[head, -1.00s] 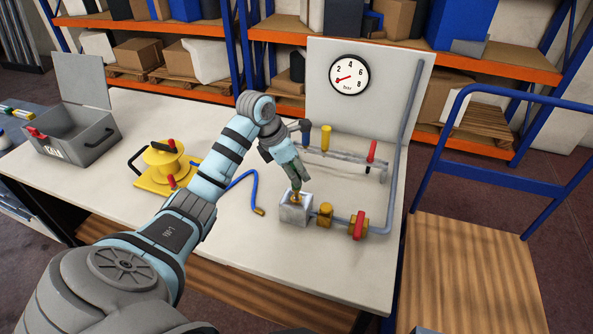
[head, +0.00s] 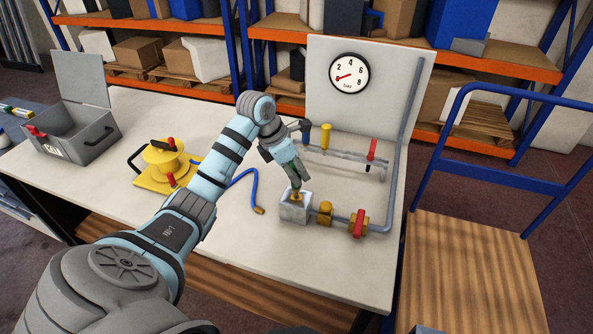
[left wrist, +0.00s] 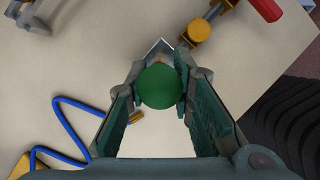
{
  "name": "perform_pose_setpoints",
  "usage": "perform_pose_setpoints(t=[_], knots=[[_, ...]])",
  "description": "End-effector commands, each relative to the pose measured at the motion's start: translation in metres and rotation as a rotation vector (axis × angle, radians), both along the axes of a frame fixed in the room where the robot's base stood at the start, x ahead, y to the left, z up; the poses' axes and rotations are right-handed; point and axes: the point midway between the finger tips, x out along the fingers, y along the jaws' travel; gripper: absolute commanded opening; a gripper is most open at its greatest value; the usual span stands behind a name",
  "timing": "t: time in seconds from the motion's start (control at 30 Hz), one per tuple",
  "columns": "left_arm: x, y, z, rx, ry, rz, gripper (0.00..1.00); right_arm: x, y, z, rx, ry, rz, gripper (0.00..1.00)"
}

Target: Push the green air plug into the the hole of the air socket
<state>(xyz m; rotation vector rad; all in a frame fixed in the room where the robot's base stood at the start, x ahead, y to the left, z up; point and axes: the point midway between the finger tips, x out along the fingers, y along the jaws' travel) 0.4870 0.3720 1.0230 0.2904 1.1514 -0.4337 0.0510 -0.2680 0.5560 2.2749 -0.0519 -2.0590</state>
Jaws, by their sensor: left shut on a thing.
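The green air plug (left wrist: 166,87) shows in the left wrist view as a round green top between the two fingers. My left gripper (head: 297,184) is shut on it and points down over the air socket. The air socket is a grey metal block (head: 293,211) on the table, joined to the pipe at its right. In the head view a small brass-coloured part (head: 296,195) shows below the fingertips at the socket's top. How deep the plug sits in the hole is hidden by the fingers and the plug's own top. My right gripper is not in view.
A brass fitting (head: 324,213) and a red-handled valve (head: 358,223) stand right of the socket. A blue hose (head: 240,181) lies left of it. A yellow reel (head: 165,162) and a grey toolbox (head: 78,128) stand farther left. A gauge (head: 349,74) is on the back panel.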

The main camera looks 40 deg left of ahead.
Motion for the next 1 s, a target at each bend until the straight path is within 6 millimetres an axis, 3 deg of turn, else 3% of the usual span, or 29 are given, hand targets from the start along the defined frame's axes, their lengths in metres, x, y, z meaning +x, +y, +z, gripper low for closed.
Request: perform_pose_setpoints(t=[1.0], knots=[[0.000, 0.000, -0.021, 0.000, 0.000, 0.000, 0.00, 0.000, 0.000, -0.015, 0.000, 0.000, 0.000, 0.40]])
